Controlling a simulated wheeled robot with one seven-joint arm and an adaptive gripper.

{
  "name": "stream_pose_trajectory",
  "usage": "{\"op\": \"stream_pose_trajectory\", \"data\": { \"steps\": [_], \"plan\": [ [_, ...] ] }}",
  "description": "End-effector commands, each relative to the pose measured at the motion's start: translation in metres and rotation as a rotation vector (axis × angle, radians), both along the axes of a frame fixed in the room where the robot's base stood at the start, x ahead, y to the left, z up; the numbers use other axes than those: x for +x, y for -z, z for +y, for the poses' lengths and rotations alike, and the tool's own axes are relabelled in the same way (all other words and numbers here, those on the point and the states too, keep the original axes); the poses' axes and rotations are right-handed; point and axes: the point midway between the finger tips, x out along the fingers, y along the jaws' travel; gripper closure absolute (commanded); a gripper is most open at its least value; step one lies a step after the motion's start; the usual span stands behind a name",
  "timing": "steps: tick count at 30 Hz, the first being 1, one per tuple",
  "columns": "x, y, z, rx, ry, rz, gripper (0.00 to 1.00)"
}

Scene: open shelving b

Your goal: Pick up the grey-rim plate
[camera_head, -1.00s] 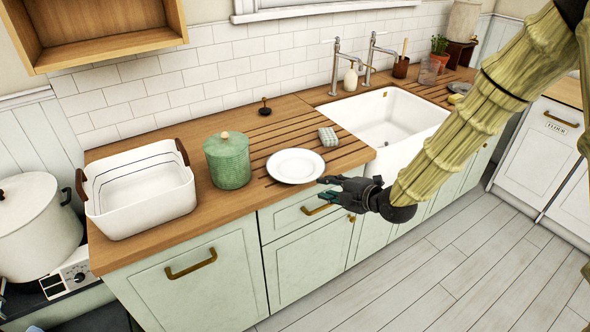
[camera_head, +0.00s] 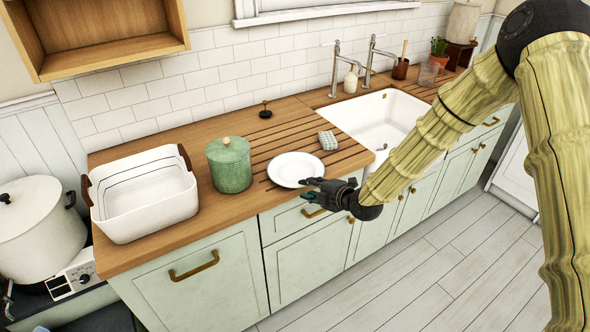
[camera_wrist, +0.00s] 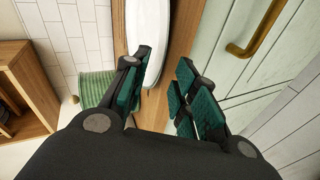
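The grey-rim plate (camera_head: 295,169) is a white round plate lying flat on the grooved wooden counter, between the green jar and the sink. My gripper (camera_head: 312,188) is at the plate's front right edge in the head view, close to the counter's front edge. In the wrist view the plate (camera_wrist: 148,40) shows edge-on at the top, and my gripper (camera_wrist: 163,95) has its fingers spread apart with nothing held between them. The plate's near edge lies just beyond the left finger. Whether a finger touches the plate I cannot tell.
A green ribbed jar (camera_head: 229,165) stands left of the plate, and a white basin (camera_head: 145,205) is farther left. A folded checked cloth (camera_head: 327,140) lies behind the plate at right. The white sink (camera_head: 385,120) is to the right. Drawers with brass handles (camera_head: 193,266) are below the counter.

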Motion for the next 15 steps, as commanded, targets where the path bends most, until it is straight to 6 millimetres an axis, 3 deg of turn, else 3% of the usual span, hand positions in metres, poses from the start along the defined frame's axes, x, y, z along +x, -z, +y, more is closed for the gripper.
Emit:
{"op": "stream_pose_trajectory", "data": {
  "steps": [6,15],
  "plan": [
    [0.011,0.007,0.01,0.001,0.0,0.001,0.72],
    [0.013,0.009,0.012,0.0,0.0,0.0,0.72]
  ]
}}
